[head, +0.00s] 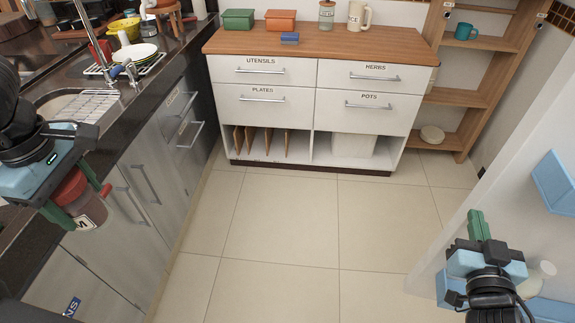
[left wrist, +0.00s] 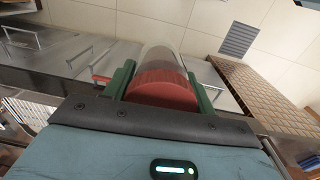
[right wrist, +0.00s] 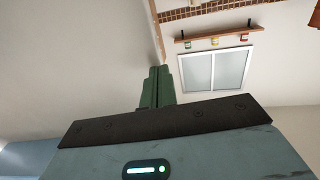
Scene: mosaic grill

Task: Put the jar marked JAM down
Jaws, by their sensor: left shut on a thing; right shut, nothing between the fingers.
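A clear jar with a red lid (head: 90,207) is between the green fingers of my left gripper (head: 80,200). Its label is mostly hidden; a letter M shows at its edge. In the left wrist view the red lid (left wrist: 165,90) faces the camera, with the fingers of my left gripper (left wrist: 160,88) on both sides. The jar hangs beside the front of the left counter, in front of the grey cabinet doors. My right gripper (head: 480,225) is shut and empty at the lower right; its closed fingers also show in the right wrist view (right wrist: 158,85).
The dark left counter (head: 105,110) holds a sink, a drying rack with plates (head: 137,55) and a yellow bowl. A wooden-topped cabinet (head: 355,45) at the back bears green and orange boxes, a jar, a blue block and a pitcher. Shelves (head: 465,97) stand right. The tiled floor (head: 285,220) is clear.

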